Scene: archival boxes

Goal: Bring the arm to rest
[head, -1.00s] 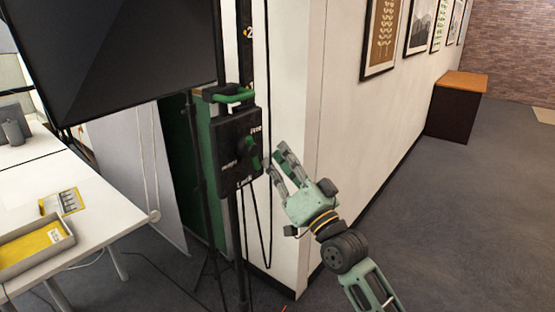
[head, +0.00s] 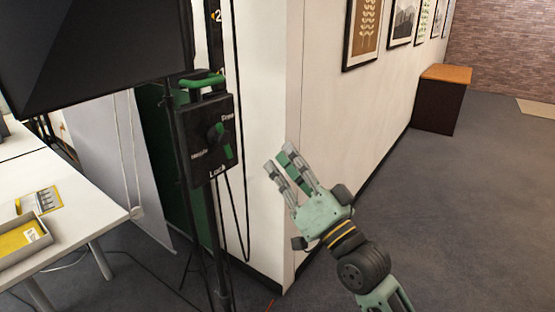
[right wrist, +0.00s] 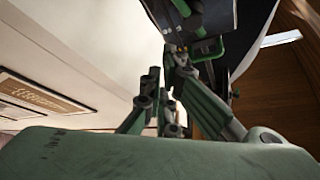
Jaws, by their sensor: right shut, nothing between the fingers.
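My right gripper (head: 282,166) is in the middle of the head view, its fingers pointing up and to the left. It is shut and empty, in front of the white wall corner and apart from the black switch box. In the right wrist view its fingers (right wrist: 165,95) come together with nothing between them. The left gripper is not in view.
A black switch box (head: 206,137) with a green knob hangs on a dark stand to the left. A white table (head: 75,222) with a grey tray (head: 28,252) is at the left. A wooden cabinet (head: 440,100) stands along the wall (head: 330,110). The floor (head: 460,220) at right is clear.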

